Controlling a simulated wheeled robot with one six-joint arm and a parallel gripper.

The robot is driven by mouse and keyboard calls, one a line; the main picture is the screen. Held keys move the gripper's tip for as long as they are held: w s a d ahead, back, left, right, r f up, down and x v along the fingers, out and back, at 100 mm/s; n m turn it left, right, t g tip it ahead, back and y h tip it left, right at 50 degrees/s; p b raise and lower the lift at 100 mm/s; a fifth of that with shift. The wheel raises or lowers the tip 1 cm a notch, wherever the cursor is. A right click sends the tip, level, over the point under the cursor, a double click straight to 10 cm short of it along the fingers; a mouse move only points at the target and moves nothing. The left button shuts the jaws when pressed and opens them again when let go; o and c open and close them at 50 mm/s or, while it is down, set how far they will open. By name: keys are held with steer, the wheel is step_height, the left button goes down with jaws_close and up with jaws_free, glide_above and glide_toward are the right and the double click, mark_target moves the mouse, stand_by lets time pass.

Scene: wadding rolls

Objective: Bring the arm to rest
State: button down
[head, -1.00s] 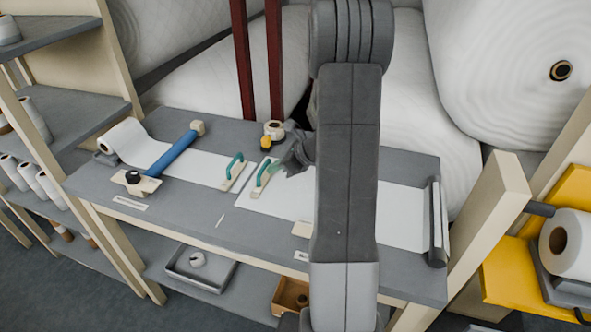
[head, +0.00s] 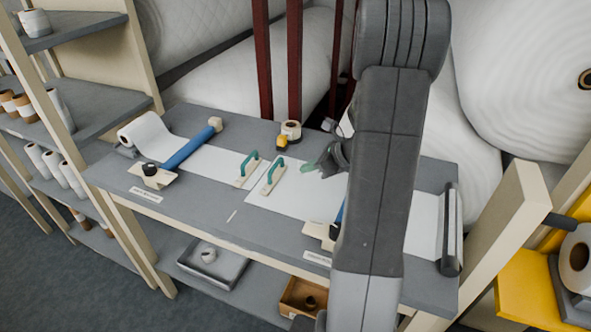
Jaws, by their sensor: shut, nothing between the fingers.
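My gripper (head: 313,166) is dark grey with greenish fingertips, shut and empty. It is over the right part of the grey worktable (head: 220,213), above a white sheet (head: 293,200), to the right of two green-handled tools. My arm crosses the view in front of the table and hides part of its right side. The left green-handled tool (head: 248,170) and the right green-handled tool (head: 272,177) are apart from the gripper.
A white roll (head: 145,135) and a blue bar (head: 188,148) lie on the table's left. A tape dispenser (head: 289,133) stands at the back. Another blue bar (head: 338,213) is mostly behind my arm. A yellow stand (head: 525,290) is at the right. Large wadding rolls fill the back.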

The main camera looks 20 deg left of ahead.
steer(key=v, duration=0.6)
steer(key=shift+r, duration=0.2)
steer(key=x, duration=0.9)
steer(key=shift+s+a+f+p, duration=0.1)
steer(key=shift+a+f+p, duration=0.1)
steer(key=shift+p, duration=0.15)
steer(key=a, duration=0.3)
steer(key=shift+a+r, duration=0.15)
steer(key=shift+a, duration=0.1)
steer(key=shift+a+r, duration=0.1)
steer(key=shift+a, duration=0.25)
